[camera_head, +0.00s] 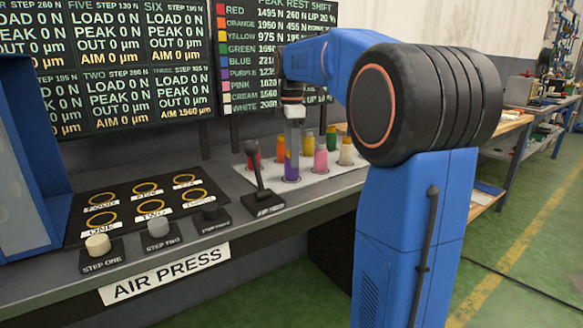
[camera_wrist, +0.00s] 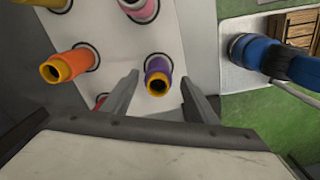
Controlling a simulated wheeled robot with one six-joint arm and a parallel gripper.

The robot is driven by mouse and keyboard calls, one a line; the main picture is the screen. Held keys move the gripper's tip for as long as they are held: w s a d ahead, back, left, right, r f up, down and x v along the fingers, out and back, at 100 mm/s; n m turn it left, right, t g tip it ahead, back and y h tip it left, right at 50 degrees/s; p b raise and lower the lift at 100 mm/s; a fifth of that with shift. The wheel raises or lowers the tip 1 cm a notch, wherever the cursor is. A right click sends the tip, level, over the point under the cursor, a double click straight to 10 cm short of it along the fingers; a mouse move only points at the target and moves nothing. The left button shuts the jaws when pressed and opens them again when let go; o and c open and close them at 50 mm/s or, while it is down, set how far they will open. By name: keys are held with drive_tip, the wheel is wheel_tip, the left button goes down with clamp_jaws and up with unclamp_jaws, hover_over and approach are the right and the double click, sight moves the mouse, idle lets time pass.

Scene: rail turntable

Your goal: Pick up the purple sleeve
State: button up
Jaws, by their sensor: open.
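The purple sleeve (camera_head: 291,168) stands upright on a white sheet at the back of the bench, its top hidden by my gripper in the head view. In the wrist view the purple sleeve (camera_wrist: 158,65) shows a yellow-orange rim around a dark hole. My gripper (camera_head: 292,138) points down directly over it. In the wrist view my gripper (camera_wrist: 160,80) is open, with one finger on each side of the sleeve and a visible gap on both sides. I cannot tell how far down the fingers reach along it.
Close by stand an orange sleeve (camera_wrist: 70,65), a pink sleeve (camera_head: 320,160), a red sleeve (camera_head: 253,153) and a cream sleeve (camera_head: 346,152). A black lever (camera_head: 260,185) rises at front left. The black ring panel (camera_head: 125,200) lies further left. Display boards (camera_head: 130,60) stand behind.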

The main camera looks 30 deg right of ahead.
wheel_tip(320, 180, down, 4)
drive_tip(key=shift+w+d, duration=0.1)
clamp_jaws()
drive_tip(key=shift+r, duration=0.15)
